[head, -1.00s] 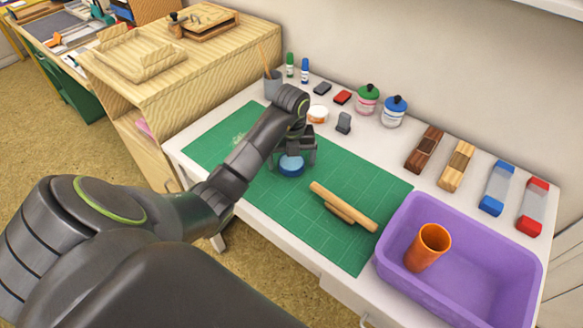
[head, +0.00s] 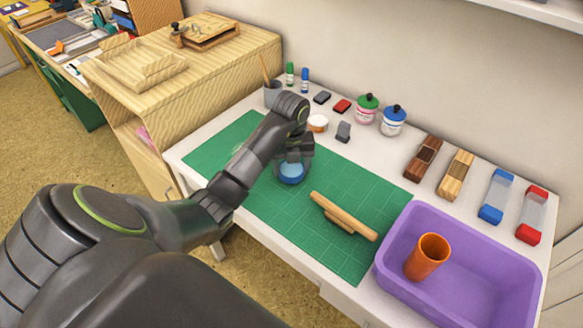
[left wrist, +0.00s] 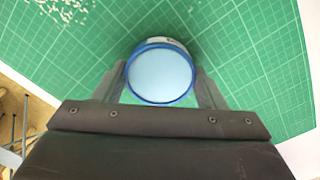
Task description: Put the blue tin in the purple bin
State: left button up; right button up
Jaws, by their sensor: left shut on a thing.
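The blue tin (head: 291,172) is round, with a darker blue rim, and is at the green cutting mat's upper middle. In the left wrist view the tin (left wrist: 160,76) sits between the two fingers. My left gripper (head: 292,160) is shut on the tin; it also shows in the left wrist view (left wrist: 161,88). Whether the tin touches the mat is hard to tell. The purple bin (head: 394,279) stands at the lower right of the table, away from the gripper. An orange cup (head: 428,257) is inside it. My right gripper is not seen.
Pots of paint (head: 393,121), wooden blocks (head: 456,174) and blue and red clear-bodied pieces (head: 495,196) line the back. A wooden cabinet (head: 195,95) stands left.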

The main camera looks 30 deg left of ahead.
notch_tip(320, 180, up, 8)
jog(key=p, duration=0.8)
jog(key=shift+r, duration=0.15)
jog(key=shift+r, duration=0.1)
